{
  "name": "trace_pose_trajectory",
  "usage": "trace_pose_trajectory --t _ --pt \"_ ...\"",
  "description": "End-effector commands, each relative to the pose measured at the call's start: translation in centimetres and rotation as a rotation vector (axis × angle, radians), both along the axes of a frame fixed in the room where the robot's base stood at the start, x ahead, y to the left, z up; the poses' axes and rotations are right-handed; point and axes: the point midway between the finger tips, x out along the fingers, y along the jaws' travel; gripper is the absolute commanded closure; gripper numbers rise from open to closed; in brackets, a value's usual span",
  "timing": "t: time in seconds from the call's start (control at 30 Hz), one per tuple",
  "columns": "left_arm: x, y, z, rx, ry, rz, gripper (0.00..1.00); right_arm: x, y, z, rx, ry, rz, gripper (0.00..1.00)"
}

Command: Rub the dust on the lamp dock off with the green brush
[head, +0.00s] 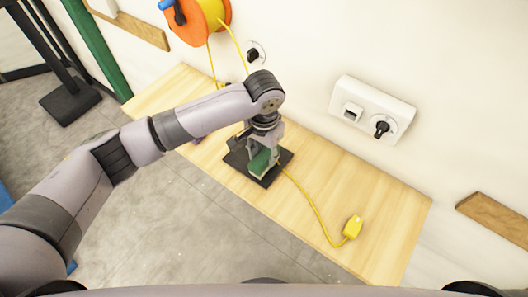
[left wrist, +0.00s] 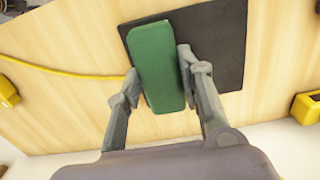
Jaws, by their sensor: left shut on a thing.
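The green brush (head: 259,161) is held upright or nearly so in my left gripper (head: 263,148), low over the dark square plate (head: 240,163) on the wooden table, which looks like the lamp dock. In the left wrist view the brush (left wrist: 160,68) is a rounded green block between the two fingers (left wrist: 159,70), over the dock (left wrist: 222,50). Whether the brush touches the dock cannot be told. No dust can be made out; the brush and gripper cover part of the plate. My right gripper is not in view.
The wooden table (head: 378,215) runs along the wall. A yellow cable crosses it to a yellow plug (head: 352,227) on the right. A white wall socket (head: 372,108) with a black plug and an orange cable reel (head: 197,22) are on the wall. The table's right part is mostly clear.

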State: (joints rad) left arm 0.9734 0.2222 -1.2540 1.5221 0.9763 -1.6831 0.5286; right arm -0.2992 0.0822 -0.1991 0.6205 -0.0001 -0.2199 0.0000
Motion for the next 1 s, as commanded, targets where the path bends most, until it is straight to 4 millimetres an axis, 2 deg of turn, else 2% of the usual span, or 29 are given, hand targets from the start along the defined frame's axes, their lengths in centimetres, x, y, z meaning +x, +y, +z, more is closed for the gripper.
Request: trace_pose_trajectory --t 1.0 --pt "0.0 0.0 -1.1 0.0 0.0 0.0 0.97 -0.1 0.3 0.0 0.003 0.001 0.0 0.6"
